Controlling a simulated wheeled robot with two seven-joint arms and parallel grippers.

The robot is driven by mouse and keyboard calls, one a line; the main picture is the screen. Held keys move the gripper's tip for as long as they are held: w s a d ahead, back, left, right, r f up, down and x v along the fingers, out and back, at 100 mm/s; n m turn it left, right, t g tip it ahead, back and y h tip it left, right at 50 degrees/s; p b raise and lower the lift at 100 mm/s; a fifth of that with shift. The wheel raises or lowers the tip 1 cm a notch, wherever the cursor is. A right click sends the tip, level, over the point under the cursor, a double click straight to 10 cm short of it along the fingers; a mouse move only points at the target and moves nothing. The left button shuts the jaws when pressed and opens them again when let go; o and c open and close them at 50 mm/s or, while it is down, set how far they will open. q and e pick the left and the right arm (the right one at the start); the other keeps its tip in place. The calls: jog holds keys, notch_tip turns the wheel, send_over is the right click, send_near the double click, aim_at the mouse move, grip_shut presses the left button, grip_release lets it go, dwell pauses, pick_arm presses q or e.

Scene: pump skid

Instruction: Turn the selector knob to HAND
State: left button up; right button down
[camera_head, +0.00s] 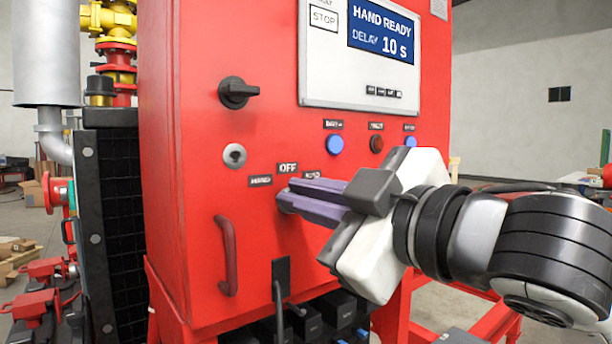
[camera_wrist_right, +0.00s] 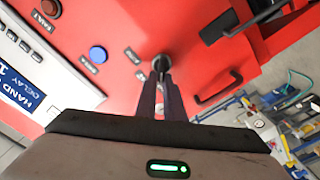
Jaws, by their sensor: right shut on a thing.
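The selector knob (camera_wrist_right: 161,64) shows in the right wrist view as a dark round piece on the red panel, between my fingertips. My right gripper (camera_head: 287,198) is shut on it, its fingers pointing at the panel; it also shows in the right wrist view (camera_wrist_right: 161,78). In the head view the fingers hide the knob, so its pointer direction cannot be told. Above it are the labels HAND (camera_head: 260,181), OFF (camera_head: 287,168) and a partly hidden one at right. The display (camera_head: 381,34) reads HAND READY, DELAY 10 s. My left gripper is not in view.
A black rotary switch (camera_head: 237,92) and a key lock (camera_head: 235,155) sit left on the red cabinet (camera_head: 205,130). A red handle (camera_head: 227,255) stands out below left. A blue button (camera_head: 335,145) and a dark red button (camera_head: 376,144) are above my gripper. Black cables hang below.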

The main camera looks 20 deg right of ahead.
jog(key=shift+f+n+p, duration=0.25)
jog(key=shift+n+p, duration=0.2)
jog(key=shift+n, duration=0.25)
jog(key=shift+w, duration=0.1)
jog(key=c, duration=1.8)
grip_release()
jog(key=shift+c, duration=0.2)
jog(key=shift+r, duration=0.1)
